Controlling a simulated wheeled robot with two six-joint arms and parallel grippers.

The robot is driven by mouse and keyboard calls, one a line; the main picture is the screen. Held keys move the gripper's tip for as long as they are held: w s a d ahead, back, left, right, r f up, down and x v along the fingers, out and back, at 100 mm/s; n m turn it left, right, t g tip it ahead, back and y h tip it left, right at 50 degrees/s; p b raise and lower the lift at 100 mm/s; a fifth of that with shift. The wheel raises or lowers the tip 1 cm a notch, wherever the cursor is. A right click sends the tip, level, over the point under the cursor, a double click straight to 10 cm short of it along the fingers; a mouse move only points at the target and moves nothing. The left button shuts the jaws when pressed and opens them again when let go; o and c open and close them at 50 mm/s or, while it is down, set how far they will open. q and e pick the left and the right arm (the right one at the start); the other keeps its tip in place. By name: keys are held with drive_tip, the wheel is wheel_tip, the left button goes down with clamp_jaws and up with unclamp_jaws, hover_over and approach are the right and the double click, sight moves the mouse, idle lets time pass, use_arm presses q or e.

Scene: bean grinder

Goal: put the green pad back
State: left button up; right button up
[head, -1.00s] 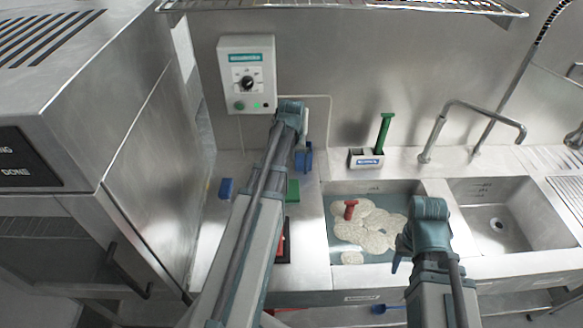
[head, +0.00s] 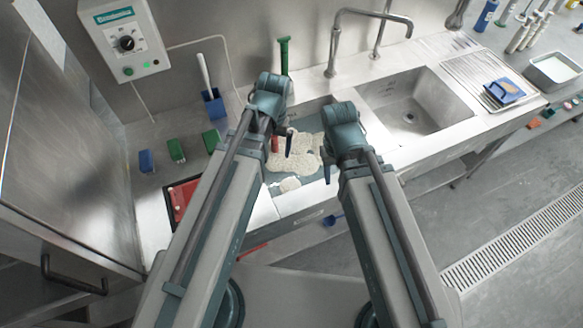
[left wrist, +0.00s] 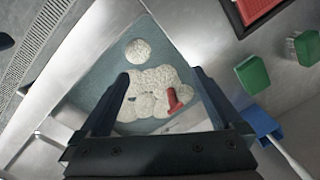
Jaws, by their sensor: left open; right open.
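Two green pads, block-shaped, stand on the counter left of the filled basin: one (head: 176,150) beside a blue block, the other (head: 210,140) nearer the basin. The left wrist view shows both, one (left wrist: 252,75) near the basin rim and one (left wrist: 307,48) at the right edge. My left gripper (head: 290,138) is open and empty above the filled basin, right of the pads; its fingers (left wrist: 160,85) frame pale round pieces and a red object. My right gripper (head: 327,165) is open over the basin's right side, apart from the pads.
A blue block (head: 146,161) and a red item in a dark tray (head: 184,200) sit near the pads. A blue holder with a white-handled tool (head: 212,103) stands behind them. A green-handled tool (head: 284,55) and faucet (head: 335,45) rise behind the basins. The right basin (head: 415,105) is empty.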

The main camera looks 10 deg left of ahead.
use_arm(q)
drive_tip(key=s+d+m, duration=0.3)
drive_tip(key=s+d, duration=0.3)
drive_tip(key=d, duration=0.1)
drive_tip(key=shift+s, duration=0.4)
drive_tip(key=shift+f+b, duration=0.5)
drive_tip(key=shift+b, duration=0.05)
idle(0.3)
